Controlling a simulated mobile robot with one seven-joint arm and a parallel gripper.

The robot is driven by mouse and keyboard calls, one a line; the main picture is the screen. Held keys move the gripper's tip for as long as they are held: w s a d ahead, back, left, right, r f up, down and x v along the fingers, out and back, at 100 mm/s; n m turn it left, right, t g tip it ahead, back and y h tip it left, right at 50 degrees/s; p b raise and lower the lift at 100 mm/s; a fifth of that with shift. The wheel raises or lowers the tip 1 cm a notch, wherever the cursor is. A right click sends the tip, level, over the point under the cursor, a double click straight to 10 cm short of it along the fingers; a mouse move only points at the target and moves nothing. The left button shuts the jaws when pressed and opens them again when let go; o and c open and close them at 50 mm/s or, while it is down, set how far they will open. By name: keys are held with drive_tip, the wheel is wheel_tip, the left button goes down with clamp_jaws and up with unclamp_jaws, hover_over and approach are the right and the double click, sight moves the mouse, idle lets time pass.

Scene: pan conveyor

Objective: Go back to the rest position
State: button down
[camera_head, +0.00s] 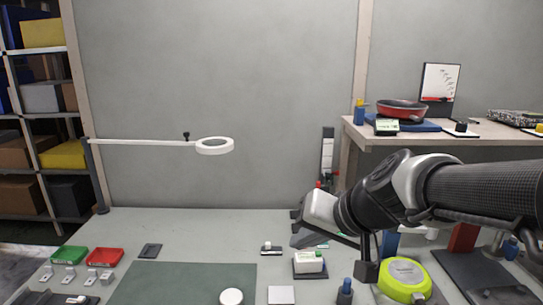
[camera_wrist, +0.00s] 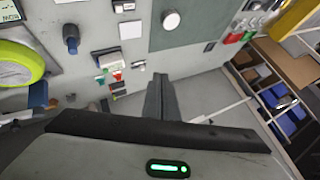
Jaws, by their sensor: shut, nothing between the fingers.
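My gripper (camera_wrist: 160,80) shows in the wrist view as two dark fingers pressed together, with nothing between them. In the head view my arm reaches in from the right and its wrist is over the right part of the worktable (camera_head: 190,225). The fingertips are hard to make out there. The gripper appears to be above the table surface and apart from the things on it.
A lime-green round device (camera_head: 404,277) and a blue-topped knob (camera_head: 345,291) stand below my arm. A ring lamp (camera_head: 214,146) juts in from the left. A raised shelf (camera_head: 448,131) with a red pan (camera_head: 402,108) stands behind my arm. The green mat (camera_head: 180,284) is mostly bare.

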drive_tip(key=s+d+f+n+g+h, duration=0.15)
drive_tip(key=s+d+h, duration=0.4)
drive_tip(key=s, duration=0.85)
wheel_tip(320, 180, up, 17)
drive_tip(key=d+p, duration=0.2)
drive_tip(key=p, duration=1.4)
drive_tip(key=shift+s+d, duration=0.2)
